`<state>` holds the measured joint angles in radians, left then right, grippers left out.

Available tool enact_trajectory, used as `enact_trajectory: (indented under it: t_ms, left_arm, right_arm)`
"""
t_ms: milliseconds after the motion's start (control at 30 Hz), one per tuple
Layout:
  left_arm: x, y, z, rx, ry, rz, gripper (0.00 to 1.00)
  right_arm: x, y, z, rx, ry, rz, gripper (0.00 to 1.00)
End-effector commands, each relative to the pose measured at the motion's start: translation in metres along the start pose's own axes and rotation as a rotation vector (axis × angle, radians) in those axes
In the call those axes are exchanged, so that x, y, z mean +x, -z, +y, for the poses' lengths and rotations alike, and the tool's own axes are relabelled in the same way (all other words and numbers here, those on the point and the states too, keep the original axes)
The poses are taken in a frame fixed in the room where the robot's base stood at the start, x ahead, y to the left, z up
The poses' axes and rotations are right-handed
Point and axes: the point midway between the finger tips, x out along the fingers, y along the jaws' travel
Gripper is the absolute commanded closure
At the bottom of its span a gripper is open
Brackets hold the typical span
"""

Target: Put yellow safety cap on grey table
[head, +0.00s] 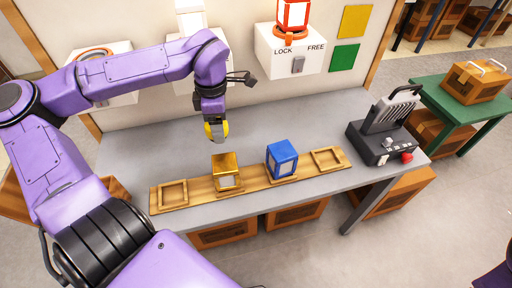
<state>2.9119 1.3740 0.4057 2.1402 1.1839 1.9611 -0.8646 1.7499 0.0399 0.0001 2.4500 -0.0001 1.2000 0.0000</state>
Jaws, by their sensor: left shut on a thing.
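My left gripper (215,128) hangs over the grey table (290,117), pointing down. The cap is partly hidden by the gripper's fingers. It is above the back-left part of the tabletop, behind the gold lantern; I cannot tell how large the gap below it is. My right gripper is not in view.
A wooden rack (201,187) along the front edge holds a gold lantern (226,161) and a blue lantern (282,155). A black device (380,143) stands at the right end. A red lantern (292,14) is on a LOCK/FREE wall box (272,47). The tabletop's back middle is clear.

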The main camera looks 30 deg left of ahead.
Motion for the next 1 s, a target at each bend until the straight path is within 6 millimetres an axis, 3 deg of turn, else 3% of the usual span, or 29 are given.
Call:
enact_trajectory:
  t_ms: [100,233,567,767,1000]
  left_arm:
    - [0.007,0.004,-0.007,-0.116,0.000,-0.002,0.63]
    - [0.015,0.000,-0.004,-0.148,-0.006,0.010,0.63]
    - [0.036,-0.031,0.019,-0.154,-0.010,0.009,0.63]
    - [0.050,-0.071,0.046,-0.151,0.000,0.007,0.63]
    - [0.091,-0.097,0.064,-0.150,-0.001,0.004,0.63]
  right_arm:
    - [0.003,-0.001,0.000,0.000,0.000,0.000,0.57]
    - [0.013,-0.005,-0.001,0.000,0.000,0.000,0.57]
    - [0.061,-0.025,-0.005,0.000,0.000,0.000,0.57]
    - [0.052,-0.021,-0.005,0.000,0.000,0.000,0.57]
    - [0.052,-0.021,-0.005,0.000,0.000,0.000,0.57]
